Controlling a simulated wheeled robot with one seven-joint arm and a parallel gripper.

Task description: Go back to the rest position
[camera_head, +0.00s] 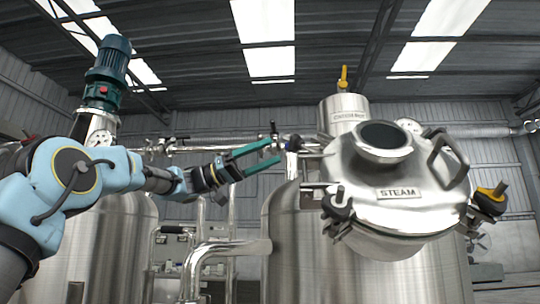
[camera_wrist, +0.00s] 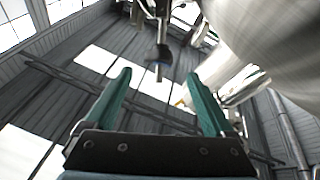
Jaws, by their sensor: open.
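My gripper (camera_head: 266,158) is at the end of my light blue arm, which reaches in from the left in the head view. Its two green fingers are apart and nothing is between them. In the wrist view the open gripper (camera_wrist: 158,100) points toward the roof, with a dark fitting with a metal rod (camera_wrist: 160,55) beyond the fingertips. In the head view the fingers are close to the left side of the steel tank lid marked STEAM (camera_head: 390,215). I cannot tell whether they touch the small valve fitting (camera_head: 293,146) just to their right.
A large steel tank (camera_head: 300,262) stands below the lid, with black clamps (camera_head: 338,205) and a handle (camera_head: 447,160). A second tank (camera_head: 120,235) with a green motor (camera_head: 108,72) stands at left. A bent pipe (camera_head: 225,250) runs between them. Open air lies above my gripper.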

